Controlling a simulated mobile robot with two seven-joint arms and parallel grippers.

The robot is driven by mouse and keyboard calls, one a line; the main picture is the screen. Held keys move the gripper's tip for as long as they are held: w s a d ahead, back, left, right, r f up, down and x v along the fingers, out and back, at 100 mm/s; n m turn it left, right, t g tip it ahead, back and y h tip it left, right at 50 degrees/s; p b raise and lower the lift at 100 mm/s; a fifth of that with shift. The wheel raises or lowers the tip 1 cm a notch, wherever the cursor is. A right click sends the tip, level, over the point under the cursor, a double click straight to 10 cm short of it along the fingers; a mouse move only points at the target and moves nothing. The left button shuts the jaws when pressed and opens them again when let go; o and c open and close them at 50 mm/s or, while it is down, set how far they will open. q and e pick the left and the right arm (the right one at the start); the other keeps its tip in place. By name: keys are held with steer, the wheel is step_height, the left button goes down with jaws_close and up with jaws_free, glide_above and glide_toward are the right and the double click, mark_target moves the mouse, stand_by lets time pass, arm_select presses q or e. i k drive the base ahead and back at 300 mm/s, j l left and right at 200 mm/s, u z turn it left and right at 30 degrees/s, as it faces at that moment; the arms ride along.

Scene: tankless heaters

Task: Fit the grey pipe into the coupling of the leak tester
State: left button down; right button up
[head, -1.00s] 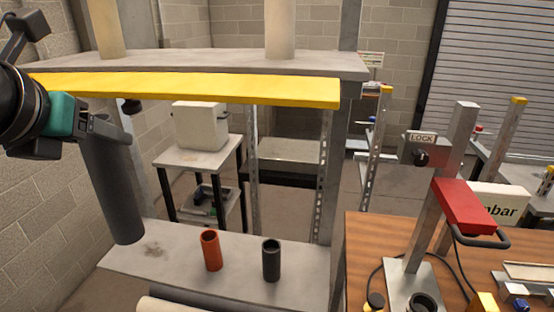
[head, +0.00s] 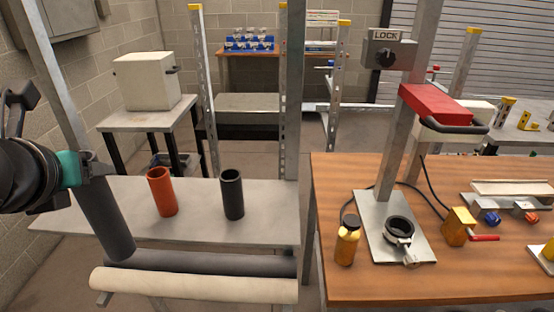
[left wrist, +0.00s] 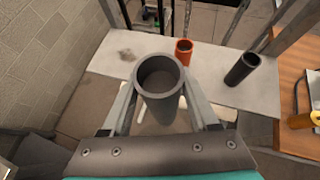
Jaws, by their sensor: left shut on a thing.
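My left gripper (head: 88,165) is shut on the grey pipe (head: 106,215), at the left of the head view. The pipe hangs tilted, its lower end in front of the shelf. In the left wrist view the pipe (left wrist: 160,85) stands between the two fingers, its open end facing the camera. The leak tester (head: 395,215) stands on the wooden bench at the right, with a metal post and a red lever (head: 436,103). Its coupling (head: 399,230) is a dark ring on the base plate, with its opening up and empty. The pipe is well left of it. My right gripper is not in view.
An orange pipe (head: 161,191) and a black pipe (head: 231,194) stand on the grey shelf (head: 272,205). Upright metal posts rise behind the shelf.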

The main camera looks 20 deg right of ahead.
mark_target(389, 223)
steer(key=z, duration=1)
steer(key=i+l+z, duration=0.25)
steer(key=i+l, duration=0.3)
steer(key=i, duration=0.2)
